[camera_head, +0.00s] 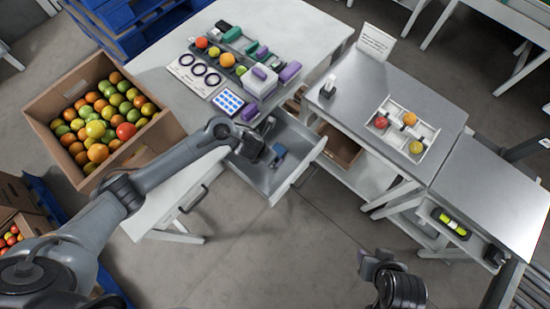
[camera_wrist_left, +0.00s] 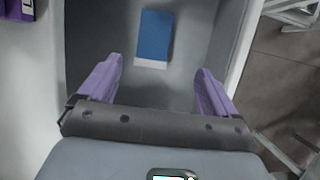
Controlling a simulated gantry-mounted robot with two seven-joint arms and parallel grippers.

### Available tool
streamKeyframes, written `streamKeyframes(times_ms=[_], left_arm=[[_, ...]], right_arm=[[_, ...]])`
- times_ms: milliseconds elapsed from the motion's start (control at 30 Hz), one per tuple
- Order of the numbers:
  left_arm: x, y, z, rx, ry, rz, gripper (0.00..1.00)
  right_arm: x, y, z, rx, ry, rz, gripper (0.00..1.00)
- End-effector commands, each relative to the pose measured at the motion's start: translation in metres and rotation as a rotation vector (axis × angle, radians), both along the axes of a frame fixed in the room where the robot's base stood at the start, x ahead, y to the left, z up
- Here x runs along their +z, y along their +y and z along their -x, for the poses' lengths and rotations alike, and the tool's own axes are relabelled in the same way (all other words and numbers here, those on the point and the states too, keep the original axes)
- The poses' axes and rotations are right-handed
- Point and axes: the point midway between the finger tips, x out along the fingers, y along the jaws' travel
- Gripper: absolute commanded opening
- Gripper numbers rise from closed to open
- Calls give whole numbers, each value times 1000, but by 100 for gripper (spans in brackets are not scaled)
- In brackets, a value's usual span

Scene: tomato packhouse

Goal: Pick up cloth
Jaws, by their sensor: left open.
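The blue cloth (camera_head: 279,151) lies in the open grey drawer (camera_head: 294,181) under the packing table. In the left wrist view the cloth (camera_wrist_left: 155,35) is a flat blue rectangle with a white strip along its near edge. My left gripper (camera_head: 266,156) reaches into the drawer space, beside the cloth in the picture. In the left wrist view its purple fingers (camera_wrist_left: 160,72) are wide apart with nothing between them, and the cloth is beyond them. My right gripper (camera_head: 374,262) is at the lower right over the floor, away from the drawer; its jaw opening is unclear.
The table above (camera_head: 305,38) holds rings, tomatoes, a blue-dotted card and purple and green items. A cardboard box of tomatoes (camera_head: 55,88) stands left. A steel bench (camera_head: 345,105) with a white tray (camera_head: 397,146) stands right.

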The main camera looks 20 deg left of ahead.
Motion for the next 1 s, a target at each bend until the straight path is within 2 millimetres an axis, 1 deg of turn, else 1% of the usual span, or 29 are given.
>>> streamKeyframes(times_ms=[33, 133, 200, 400, 667, 900, 1000], left_arm=[[-4, 0, -6, 1, -11, -1, 92], [-11, -1, -14, 3, -20, 1, 92], [-19, -2, -18, 5, -20, 1, 92], [-42, -5, -27, 3, -20, 1, 92], [-54, -7, -32, 3, -20, 1, 92], [-82, -7, -45, 4, -19, 3, 92], [-91, -8, -49, 3, -21, 2, 92]], right_arm=[[-8, 0, 0, 0, -1, 0, 43], [-14, 0, 0, 0, -2, 0, 43], [-19, 0, 0, 0, -3, -1, 43], [-28, 1, -1, -1, -4, -2, 43], [-34, 1, -1, -3, -4, -5, 43], [-50, 1, -1, -4, -4, -5, 43], [-54, 1, -1, -4, -3, -5, 43]])
